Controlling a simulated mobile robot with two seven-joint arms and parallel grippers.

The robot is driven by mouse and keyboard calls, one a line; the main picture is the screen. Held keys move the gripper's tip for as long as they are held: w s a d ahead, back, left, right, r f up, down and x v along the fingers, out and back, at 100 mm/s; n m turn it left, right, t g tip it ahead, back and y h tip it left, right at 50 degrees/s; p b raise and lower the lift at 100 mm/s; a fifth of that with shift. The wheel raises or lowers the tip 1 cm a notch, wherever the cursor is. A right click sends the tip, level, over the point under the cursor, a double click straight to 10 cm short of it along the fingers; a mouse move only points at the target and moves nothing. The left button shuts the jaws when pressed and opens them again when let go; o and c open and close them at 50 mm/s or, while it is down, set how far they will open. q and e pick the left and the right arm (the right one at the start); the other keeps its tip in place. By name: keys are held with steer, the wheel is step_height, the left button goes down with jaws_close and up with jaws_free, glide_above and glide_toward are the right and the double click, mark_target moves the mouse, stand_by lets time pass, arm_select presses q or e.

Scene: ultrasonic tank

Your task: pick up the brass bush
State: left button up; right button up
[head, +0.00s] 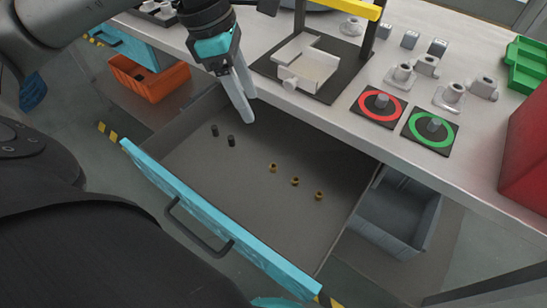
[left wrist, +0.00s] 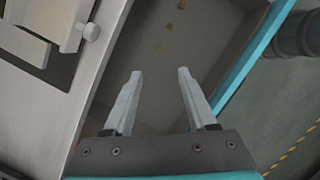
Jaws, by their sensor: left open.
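Three small brass bushes lie in a row on the floor of the open drawer (head: 190,165): one on the left (head: 273,168), one in the middle (head: 295,181) and one on the right (head: 319,195). They also show faintly near the top of the left wrist view, the nearest bush (left wrist: 157,47) beyond my fingertips. My left gripper (head: 250,110) is open and empty, pointing down by the drawer's back edge, up and left of the bushes. It also shows in the left wrist view (left wrist: 160,72). My right gripper is not seen.
Two dark cylinders (head: 231,141) stand in the drawer left of the bushes. A grey bin (head: 395,210) sits right of the drawer.

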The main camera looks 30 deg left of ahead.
arm_select(q)
step_height(320, 180, down, 4)
steer(key=f+b, duration=0.1)
steer(key=b, duration=0.5)
glide_above(273, 165)
steer(key=s+a, duration=0.1)
steer(key=f, duration=0.8)
steer(key=shift+s+a+f, duration=0.1)
steer(key=shift+s+a, duration=0.1)
steer(key=shift+w+d+f, duration=0.1)
steer(key=shift+d+f, duration=0.05)
steer(key=shift+f, duration=0.45)
steer(key=shift+a+b+x, duration=0.1)
steer(key=shift+b+x, duration=0.5)
steer(key=shift+x, duration=0.4)
steer(key=shift+a+b+x, duration=0.15)
steer(key=shift+b+x, duration=0.4)
steer(key=shift+x, duration=0.45)
steer(key=shift+w+d+f, duration=0.15)
steer(key=shift+f, duration=0.45)
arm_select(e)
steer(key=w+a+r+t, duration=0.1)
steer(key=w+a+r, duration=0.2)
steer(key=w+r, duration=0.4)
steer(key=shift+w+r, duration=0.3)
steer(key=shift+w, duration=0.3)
arm_select(q)
steer(key=shift+c, duration=0.4)
jaws_close()
